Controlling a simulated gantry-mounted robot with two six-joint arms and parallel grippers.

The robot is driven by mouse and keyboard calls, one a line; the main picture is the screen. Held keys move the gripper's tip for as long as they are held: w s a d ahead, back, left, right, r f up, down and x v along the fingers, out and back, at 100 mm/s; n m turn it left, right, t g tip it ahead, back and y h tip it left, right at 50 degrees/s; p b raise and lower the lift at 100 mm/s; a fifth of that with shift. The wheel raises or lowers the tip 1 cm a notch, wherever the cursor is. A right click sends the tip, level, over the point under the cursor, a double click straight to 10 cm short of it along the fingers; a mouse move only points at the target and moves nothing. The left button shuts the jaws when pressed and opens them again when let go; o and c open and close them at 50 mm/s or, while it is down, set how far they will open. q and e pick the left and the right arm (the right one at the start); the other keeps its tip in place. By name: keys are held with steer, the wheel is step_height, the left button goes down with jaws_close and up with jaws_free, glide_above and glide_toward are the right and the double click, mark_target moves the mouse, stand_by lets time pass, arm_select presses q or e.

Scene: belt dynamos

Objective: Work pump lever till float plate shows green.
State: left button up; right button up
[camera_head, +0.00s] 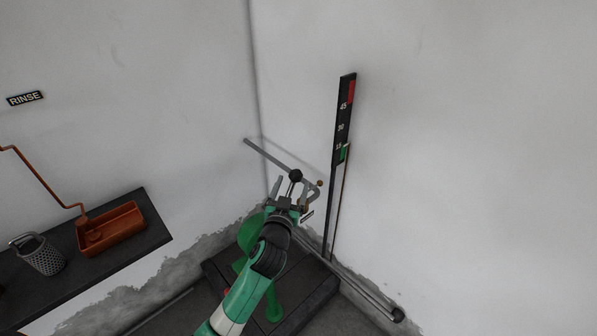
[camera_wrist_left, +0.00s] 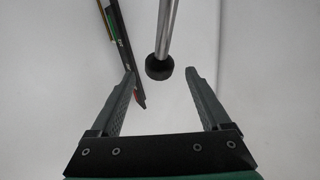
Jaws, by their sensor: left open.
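The green pump (camera_head: 274,304) stands on a dark base in the corner, partly hidden behind my left arm. A black round knob (camera_head: 295,175) shows at my left gripper (camera_head: 293,189). In the left wrist view the knob (camera_wrist_left: 159,67) ends a metal rod (camera_wrist_left: 169,30), which looks like the pump lever. The left gripper (camera_wrist_left: 165,75) is open, its fingers apart on either side of the knob; contact is not visible. A tall black gauge board (camera_head: 341,120) bears numbers, a red patch at its top and a green patch (camera_head: 344,153) near the lowest number. My right gripper is out of view.
A grey bar (camera_head: 265,153) runs behind the gripper near the wall corner. A dark shelf (camera_head: 155,233) at left holds an orange tray (camera_head: 112,229) and a perforated metal cup (camera_head: 40,257). A pipe (camera_head: 365,292) runs low along the right wall.

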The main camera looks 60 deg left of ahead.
arm_select(q)
steer(key=b+x, duration=0.1)
steer(key=x, duration=0.7)
jaws_close()
steer(key=shift+d, duration=0.1)
